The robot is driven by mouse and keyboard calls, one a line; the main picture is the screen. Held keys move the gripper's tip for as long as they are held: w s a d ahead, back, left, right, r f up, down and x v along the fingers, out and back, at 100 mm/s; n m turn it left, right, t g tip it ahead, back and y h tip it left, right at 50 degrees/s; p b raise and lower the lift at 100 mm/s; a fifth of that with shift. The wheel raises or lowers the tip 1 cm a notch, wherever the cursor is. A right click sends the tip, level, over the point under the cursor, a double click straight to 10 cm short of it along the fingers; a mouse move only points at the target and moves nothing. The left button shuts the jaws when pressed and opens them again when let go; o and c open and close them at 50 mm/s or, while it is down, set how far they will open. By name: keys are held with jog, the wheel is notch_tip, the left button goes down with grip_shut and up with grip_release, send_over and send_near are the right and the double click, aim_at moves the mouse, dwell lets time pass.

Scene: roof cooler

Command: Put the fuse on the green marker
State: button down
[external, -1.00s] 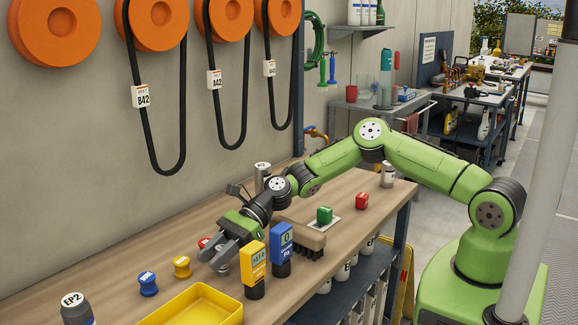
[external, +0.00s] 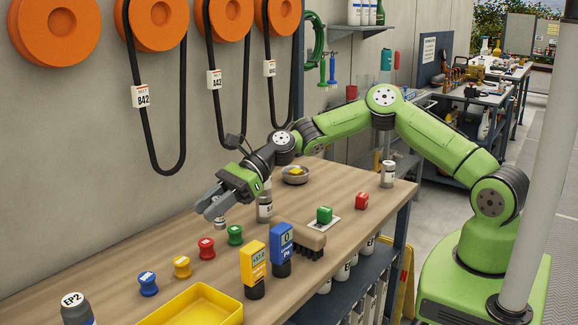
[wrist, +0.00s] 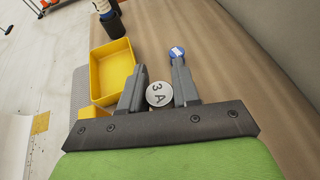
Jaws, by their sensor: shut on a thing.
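My gripper (external: 212,205) is shut on the fuse, a grey round piece whose top reads "3 A" (wrist: 160,94) between the fingers in the wrist view. Only a pale end of the fuse (external: 220,222) shows below the fingertips in the external view. It hangs above the bench. A green spool-shaped marker (external: 235,235) stands on the bench, below and a little right of the gripper. Red (external: 206,248), yellow (external: 182,267) and blue (external: 148,284) ones stand in a row to its left. The blue one also shows beyond the fingers in the wrist view (wrist: 177,54).
A yellow tray (external: 205,290), a yellow meter (external: 253,270), a blue meter (external: 281,250) and a brush (external: 305,243) line the front. A canister (external: 264,212) stands close right of the gripper.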

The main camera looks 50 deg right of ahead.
jog(key=w+d+r+m+t+h+p, duration=0.25)
jog(key=w+d+r+m+t, duration=0.2)
jog(key=d, duration=0.55)
jog(key=b, duration=0.1)
send_over(235, 235)
jog(key=w, duration=0.2)
jog(key=shift+y, duration=0.25)
notch_tip(235, 235, down, 11)
jog(key=shift+w+r, duration=0.1)
jog(key=shift+w, duration=0.05)
jog(key=c, duration=0.8)
grip_release()
